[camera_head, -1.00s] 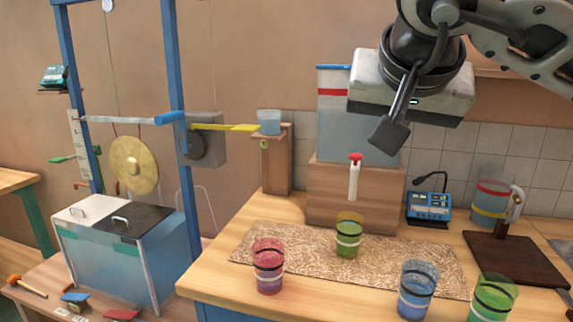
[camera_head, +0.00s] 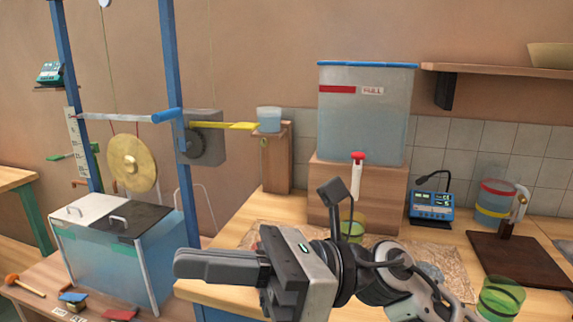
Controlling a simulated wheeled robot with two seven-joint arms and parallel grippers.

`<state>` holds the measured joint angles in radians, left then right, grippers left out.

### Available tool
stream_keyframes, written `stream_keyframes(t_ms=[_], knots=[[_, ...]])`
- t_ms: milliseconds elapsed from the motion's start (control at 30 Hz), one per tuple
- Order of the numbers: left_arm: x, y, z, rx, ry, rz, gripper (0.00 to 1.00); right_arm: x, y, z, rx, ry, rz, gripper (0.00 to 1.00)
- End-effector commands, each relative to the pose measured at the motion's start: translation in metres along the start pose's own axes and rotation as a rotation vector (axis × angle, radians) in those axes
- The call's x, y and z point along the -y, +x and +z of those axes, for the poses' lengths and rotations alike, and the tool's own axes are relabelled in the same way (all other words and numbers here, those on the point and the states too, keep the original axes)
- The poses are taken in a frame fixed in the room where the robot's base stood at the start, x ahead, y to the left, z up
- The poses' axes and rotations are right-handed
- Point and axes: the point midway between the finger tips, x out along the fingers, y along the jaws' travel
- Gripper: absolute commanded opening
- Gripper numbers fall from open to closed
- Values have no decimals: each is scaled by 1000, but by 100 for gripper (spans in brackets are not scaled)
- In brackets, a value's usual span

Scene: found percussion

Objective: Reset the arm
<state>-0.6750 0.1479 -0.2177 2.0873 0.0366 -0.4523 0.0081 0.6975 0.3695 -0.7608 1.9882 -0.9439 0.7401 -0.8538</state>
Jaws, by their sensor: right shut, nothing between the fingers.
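My right gripper (camera_head: 222,265) is in front of the near edge of the wooden counter (camera_head: 222,293). Its dark fingers point left and are closed together with nothing between them. My right arm (camera_head: 390,280) comes in from the lower right and crosses low over the counter. It covers most of the speckled mat (camera_head: 455,262) and hides most of the cups there. A green cup (camera_head: 354,228) shows partly behind the arm. Another green cup (camera_head: 500,298) stands at the lower right, apart from the arm. My left gripper does not show.
A water tank (camera_head: 365,115) with a red-topped tap (camera_head: 357,172) stands on a wooden block behind the arm. A blue meter (camera_head: 431,205), a pitcher (camera_head: 494,203) and a dark board (camera_head: 515,260) are to the right. A blue frame holds a gong (camera_head: 133,163) at left.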

Motion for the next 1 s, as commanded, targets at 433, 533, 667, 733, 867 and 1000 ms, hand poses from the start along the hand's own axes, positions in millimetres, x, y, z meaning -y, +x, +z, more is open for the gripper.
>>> stream_keyframes(t_ms=[433,533,667,733,867,1000], knots=[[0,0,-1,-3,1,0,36,87,-198,-128,1352,1534,-481,0],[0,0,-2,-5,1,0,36,73,-238,-191,1625,1773,-566,0],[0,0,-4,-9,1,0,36,37,-274,-267,1950,2007,-661,0],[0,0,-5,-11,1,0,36,16,-285,-297,2095,2092,-699,0],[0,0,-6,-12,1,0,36,-15,-296,-334,-2135,-2043,698,0],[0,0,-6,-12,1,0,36,-29,-300,-348,-2096,-1966,677,0]])
